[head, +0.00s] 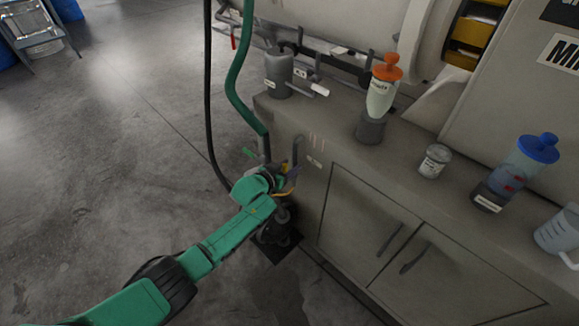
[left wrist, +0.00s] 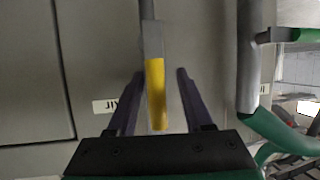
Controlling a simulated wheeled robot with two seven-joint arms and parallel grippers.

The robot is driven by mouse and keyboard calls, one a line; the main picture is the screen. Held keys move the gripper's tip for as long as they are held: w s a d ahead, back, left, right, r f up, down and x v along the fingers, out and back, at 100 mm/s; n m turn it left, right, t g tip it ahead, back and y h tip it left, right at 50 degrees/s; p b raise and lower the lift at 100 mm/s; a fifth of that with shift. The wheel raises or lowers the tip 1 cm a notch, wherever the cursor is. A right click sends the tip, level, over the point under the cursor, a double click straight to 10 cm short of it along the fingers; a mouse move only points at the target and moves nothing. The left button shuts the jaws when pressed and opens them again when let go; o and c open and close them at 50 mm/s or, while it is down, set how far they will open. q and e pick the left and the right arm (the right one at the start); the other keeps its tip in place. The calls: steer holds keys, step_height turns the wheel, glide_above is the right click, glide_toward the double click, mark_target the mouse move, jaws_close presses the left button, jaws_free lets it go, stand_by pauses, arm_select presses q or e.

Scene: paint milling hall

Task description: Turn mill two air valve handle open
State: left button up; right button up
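The valve handle (left wrist: 156,95) has a yellow grip on a grey lever and runs up and down in the left wrist view. In the head view its yellow part (head: 284,167) is small and partly hidden by my gripper. My left gripper (left wrist: 160,73) is open, with one dark finger on each side of the handle and a visible gap on both sides. In the head view the left gripper (head: 284,177) is at the cabinet's left end, beside the pipes. A small white label (left wrist: 106,106) is on the panel; I cannot read it surely. My right gripper is not in view.
A green hose (head: 239,82) and a black cable (head: 209,110) hang close to my left arm. The grey cabinet (head: 345,215) carries an orange-capped bottle (head: 381,96), a small can (head: 434,161) and a blue-lidded container (head: 515,165).

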arm_select(q)
steer(key=shift+s+a+r+p, duration=0.15)
steer(key=shift+s+r+p, duration=0.05)
steer(key=shift+s+p, duration=0.2)
steer(key=p+v, duration=0.3)
steer(key=v, duration=1)
steer(key=shift+s+a+p, duration=0.25)
steer(key=shift+s+p, duration=0.05)
steer(key=shift+p, duration=0.05)
